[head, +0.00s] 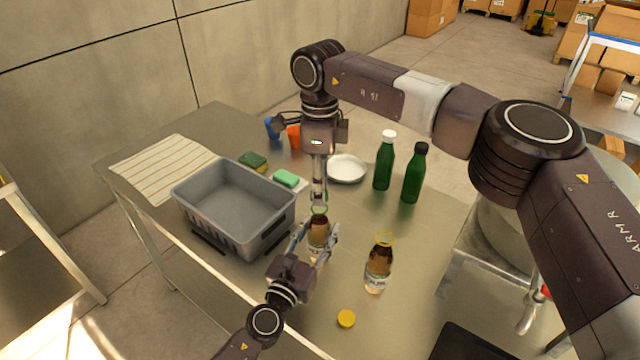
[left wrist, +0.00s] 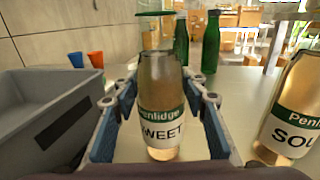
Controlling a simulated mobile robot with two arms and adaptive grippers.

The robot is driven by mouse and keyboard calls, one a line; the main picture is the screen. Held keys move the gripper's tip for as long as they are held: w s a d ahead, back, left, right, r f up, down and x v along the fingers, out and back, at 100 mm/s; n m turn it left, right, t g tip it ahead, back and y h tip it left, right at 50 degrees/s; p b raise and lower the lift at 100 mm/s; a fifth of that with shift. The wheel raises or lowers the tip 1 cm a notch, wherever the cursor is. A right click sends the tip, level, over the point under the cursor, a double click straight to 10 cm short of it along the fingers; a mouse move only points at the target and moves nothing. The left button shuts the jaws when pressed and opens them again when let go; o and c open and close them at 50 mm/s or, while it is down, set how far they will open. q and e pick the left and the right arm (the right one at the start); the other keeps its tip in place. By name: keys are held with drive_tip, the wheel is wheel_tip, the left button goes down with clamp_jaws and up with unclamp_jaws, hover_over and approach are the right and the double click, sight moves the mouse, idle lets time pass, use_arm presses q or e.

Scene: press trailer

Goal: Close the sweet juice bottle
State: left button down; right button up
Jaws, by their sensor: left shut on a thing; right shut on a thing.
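The sweet juice bottle (head: 318,232), amber with a "SWEET" label, stands upright on the steel table. My left gripper (head: 316,248) is shut on it from the front; in the left wrist view the bottle (left wrist: 162,105) is between the blue-padded fingers. A green cap (left wrist: 155,13) shows at the top of its clear neck; whether it touches the rim I cannot tell. My right gripper (head: 320,203) comes down from above and is shut on the green cap, directly over the bottle. The fingers partly hide the cap in the head view.
A sour juice bottle (head: 378,264) with a yellow neck ring stands to the right. A yellow cap (head: 346,318) lies in front. A grey bin (head: 215,222) is close on the left. Green bottles (head: 384,165) (head: 413,178) and a white plate (head: 347,168) stand behind.

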drive_tip(key=shift+f, duration=0.55)
drive_tip(key=shift+f, duration=0.55)
idle(0.3)
